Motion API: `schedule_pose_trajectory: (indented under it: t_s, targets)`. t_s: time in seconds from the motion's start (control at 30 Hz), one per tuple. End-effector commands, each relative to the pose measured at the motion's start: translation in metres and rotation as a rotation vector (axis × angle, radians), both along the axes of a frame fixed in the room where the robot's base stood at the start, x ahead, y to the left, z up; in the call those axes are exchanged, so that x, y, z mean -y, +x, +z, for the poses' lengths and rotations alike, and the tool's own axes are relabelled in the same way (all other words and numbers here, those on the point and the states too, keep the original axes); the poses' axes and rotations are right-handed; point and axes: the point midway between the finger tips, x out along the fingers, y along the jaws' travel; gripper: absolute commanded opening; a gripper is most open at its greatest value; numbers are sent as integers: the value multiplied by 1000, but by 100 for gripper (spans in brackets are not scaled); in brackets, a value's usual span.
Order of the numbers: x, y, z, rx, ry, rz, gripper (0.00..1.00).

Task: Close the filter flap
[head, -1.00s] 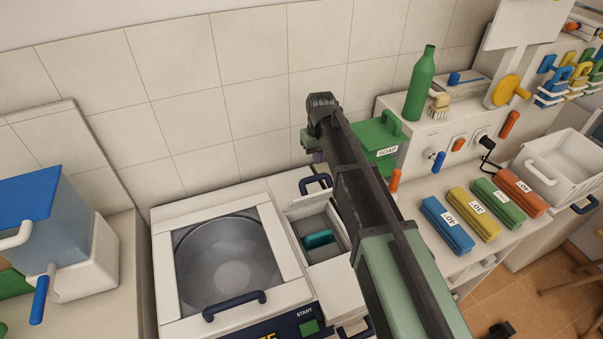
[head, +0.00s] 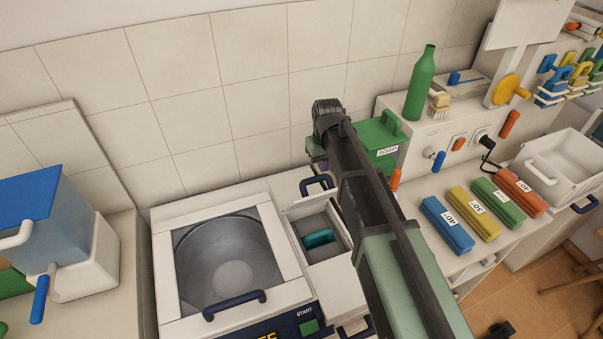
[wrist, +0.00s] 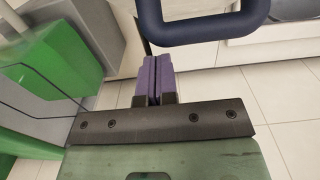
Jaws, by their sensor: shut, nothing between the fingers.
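The filter flap (head: 308,203) is a white panel standing raised at the back of a small compartment (head: 335,243), which is open and shows a teal filter (head: 319,239). A dark blue loop handle (head: 317,184) stands behind the flap's top edge. In the wrist view a dark blue handle (wrist: 203,30) fills the top, just beyond and right of the fingertips. My gripper (wrist: 153,62) has purple fingers pressed together, empty. A small gap to the handle appears to remain. In the head view my arm mostly hides the gripper, behind the flap.
A green soap box (head: 377,138) stands close to my wrist, and a green block (wrist: 45,45) fills the wrist view's left side. A washer with a round drum (head: 235,280) is left of the compartment. Coloured rolls (head: 447,224) lie on the right counter.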

Motion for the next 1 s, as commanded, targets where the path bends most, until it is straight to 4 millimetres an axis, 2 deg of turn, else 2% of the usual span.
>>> schedule_pose_trajectory:
  t_s: [0.2,0.57,0.87,1.0]
  targets:
    - [9,-18,-3,0,0,-1,0]
    - [10,-21,-3,0,0,0,0]
    - [21,-42,-10,0,0,-1,0]
    - [22,-45,-10,0,0,-1,0]
